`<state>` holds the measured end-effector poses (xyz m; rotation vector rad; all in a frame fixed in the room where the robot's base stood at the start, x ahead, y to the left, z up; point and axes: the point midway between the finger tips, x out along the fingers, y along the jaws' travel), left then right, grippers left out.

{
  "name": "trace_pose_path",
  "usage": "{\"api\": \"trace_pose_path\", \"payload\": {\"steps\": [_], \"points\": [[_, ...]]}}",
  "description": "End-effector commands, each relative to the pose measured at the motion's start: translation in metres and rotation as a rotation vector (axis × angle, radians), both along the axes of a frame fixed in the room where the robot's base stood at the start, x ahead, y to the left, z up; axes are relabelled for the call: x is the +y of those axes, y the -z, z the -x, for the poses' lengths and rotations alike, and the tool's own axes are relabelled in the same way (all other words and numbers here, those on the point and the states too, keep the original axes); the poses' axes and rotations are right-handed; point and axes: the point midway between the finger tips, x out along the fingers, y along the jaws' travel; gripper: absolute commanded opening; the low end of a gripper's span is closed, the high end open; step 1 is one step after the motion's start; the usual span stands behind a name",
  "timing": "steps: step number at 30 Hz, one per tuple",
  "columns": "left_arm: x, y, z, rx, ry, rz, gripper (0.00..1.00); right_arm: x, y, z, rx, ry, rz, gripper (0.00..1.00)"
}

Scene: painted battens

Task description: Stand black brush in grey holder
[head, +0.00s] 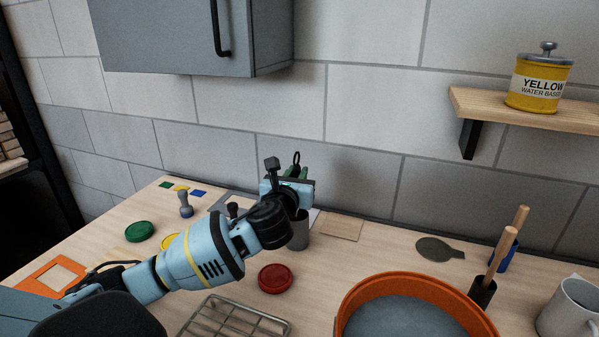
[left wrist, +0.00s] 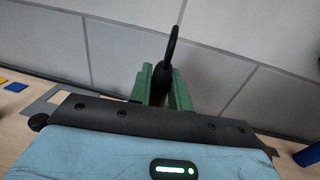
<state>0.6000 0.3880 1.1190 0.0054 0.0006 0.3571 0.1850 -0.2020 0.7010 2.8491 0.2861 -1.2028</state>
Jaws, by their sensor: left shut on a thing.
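My left gripper (head: 298,173) is shut on the black brush (head: 296,158), whose dark looped handle end sticks up above the green fingers. In the left wrist view the brush (left wrist: 171,50) stands roughly upright between the green fingertips (left wrist: 161,85). A dark grey cylindrical holder (head: 299,238) stands on the table just below the gripper, partly covered by my arm. The brush's lower part is hidden, so I cannot tell whether it is inside the holder. My right gripper is not in view.
A red lid (head: 275,278), a wire rack (head: 235,318) and an orange bucket (head: 370,284) are in front. A black holder (head: 482,291) and a blue holder (head: 503,258) with wooden handles, and a mug (head: 573,308), stand right. The wall is close behind.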

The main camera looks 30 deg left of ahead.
Motion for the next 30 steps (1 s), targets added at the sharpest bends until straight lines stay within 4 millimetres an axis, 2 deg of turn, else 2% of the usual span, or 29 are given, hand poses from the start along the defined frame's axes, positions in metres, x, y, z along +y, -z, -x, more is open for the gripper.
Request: {"api": "trace_pose_path", "payload": {"steps": [10, 11, 15, 17, 26, 30], "points": [[0.001, 0.0, 0.0, -0.002, 0.0, 0.0, 0.0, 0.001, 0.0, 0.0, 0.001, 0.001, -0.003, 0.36], [0.001, 0.0, 0.0, -0.002, 0.0, 0.0, 0.2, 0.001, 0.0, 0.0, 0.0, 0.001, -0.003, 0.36], [0.001, 0.0, 0.0, -0.002, 0.0, 0.0, 0.38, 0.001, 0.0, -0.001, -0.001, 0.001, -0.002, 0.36], [0.001, 0.0, 0.0, -0.002, 0.0, 0.0, 0.44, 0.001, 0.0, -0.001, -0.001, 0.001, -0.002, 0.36], [0.0, 0.001, 0.001, 0.0, 0.0, 0.0, 0.44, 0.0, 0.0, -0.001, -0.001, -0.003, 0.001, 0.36], [-0.004, 0.001, 0.013, -0.001, 0.002, -0.001, 0.44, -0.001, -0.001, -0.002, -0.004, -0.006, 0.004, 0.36]]}}
